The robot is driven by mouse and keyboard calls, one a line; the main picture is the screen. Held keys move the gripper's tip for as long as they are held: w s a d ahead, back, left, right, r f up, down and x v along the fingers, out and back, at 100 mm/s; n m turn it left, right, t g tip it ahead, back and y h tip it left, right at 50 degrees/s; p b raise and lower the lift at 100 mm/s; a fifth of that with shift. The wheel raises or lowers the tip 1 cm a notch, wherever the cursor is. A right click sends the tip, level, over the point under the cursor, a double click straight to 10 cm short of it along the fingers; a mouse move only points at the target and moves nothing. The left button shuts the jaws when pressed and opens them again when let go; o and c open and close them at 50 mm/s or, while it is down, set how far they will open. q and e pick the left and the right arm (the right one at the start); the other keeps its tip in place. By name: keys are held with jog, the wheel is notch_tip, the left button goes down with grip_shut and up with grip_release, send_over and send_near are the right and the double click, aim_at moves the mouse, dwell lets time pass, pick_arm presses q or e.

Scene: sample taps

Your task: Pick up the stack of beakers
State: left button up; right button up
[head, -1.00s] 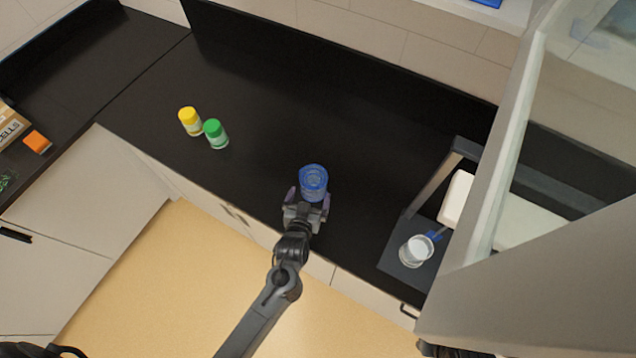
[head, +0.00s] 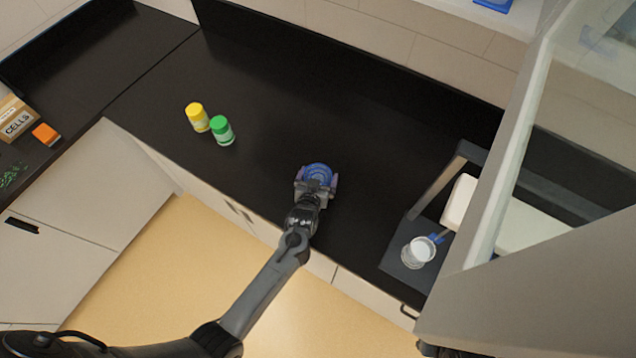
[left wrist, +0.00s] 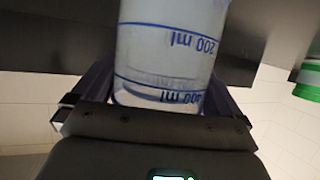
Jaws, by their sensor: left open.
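The stack of beakers (head: 318,172), clear with blue markings, stands on the black counter near its front edge. It also fills the middle of the left wrist view (left wrist: 172,50), where blue lines and "ml" marks show. My left gripper (head: 316,182) is at the stack. In the left wrist view its two fingers (left wrist: 160,88) are spread on either side of the beaker, around its lower part in the picture. The gripper is open. The head view has the gripper covering the near side of the stack. My right gripper is not clearly in view.
A yellow-capped jar (head: 198,118) and a green-capped jar (head: 222,131) stand left on the counter (head: 270,110). At right, another vessel (head: 418,252) sits on a dark stand beneath a slanted grey post. A pale cabinet with glass juts in at far right.

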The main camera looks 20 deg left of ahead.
pick_arm(q)
jog(key=c, duration=0.7)
jog(key=shift+r, duration=0.2)
